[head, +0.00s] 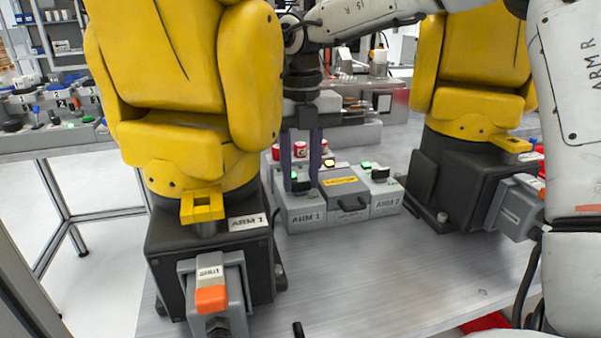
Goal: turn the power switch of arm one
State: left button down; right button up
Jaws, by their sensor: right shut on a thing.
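A grey control box labelled ARM 1 (306,213) stands on the metal table. On its top is a dark power switch (301,186) with a green light by it. My right gripper (301,178) comes down from above and is shut on this switch, with one dark finger on each side. The fingers partly hide the switch, so I cannot tell its exact angle. The ARM 2 box (384,203) stands to the right with its own dark switch (379,175) and green light. My left gripper is not in view.
A grey box with a yellow label (344,190) sits between the two boxes. A yellow robot arm (190,110) on a black base stands at left, another (472,90) at right. Red buttons (300,149) are behind. The table's front (400,275) is mostly clear.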

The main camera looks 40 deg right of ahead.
jog(key=shift+r, duration=0.1)
jog(key=o, duration=1)
jog(key=shift+o, duration=0.2)
